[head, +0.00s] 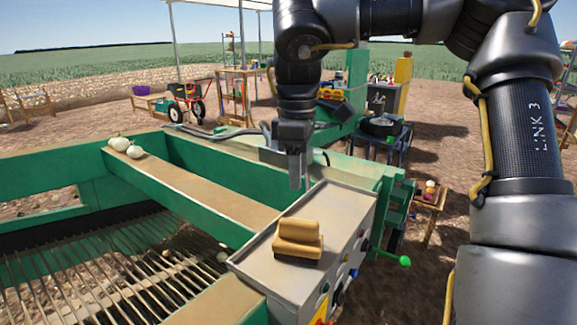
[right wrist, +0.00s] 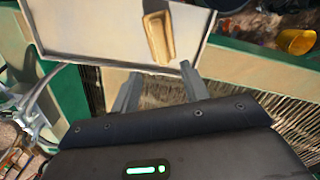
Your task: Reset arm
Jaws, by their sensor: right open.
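My right gripper (head: 296,178) points downward above the green machine (head: 205,155), behind the grey control box (head: 345,205). In the right wrist view its two fingers (right wrist: 160,85) are apart, with nothing held between them. A tan-yellow object (head: 298,236) lies on top of the control box, apart from the gripper. It also shows beyond the fingers in the right wrist view (right wrist: 158,36). My left arm and gripper are out of sight.
Pale onions (head: 127,147) sit on the beam at the left. A slatted metal conveyor (head: 95,270) lies at the lower left. A green-knobbed lever (head: 404,261) sticks out right of the control box.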

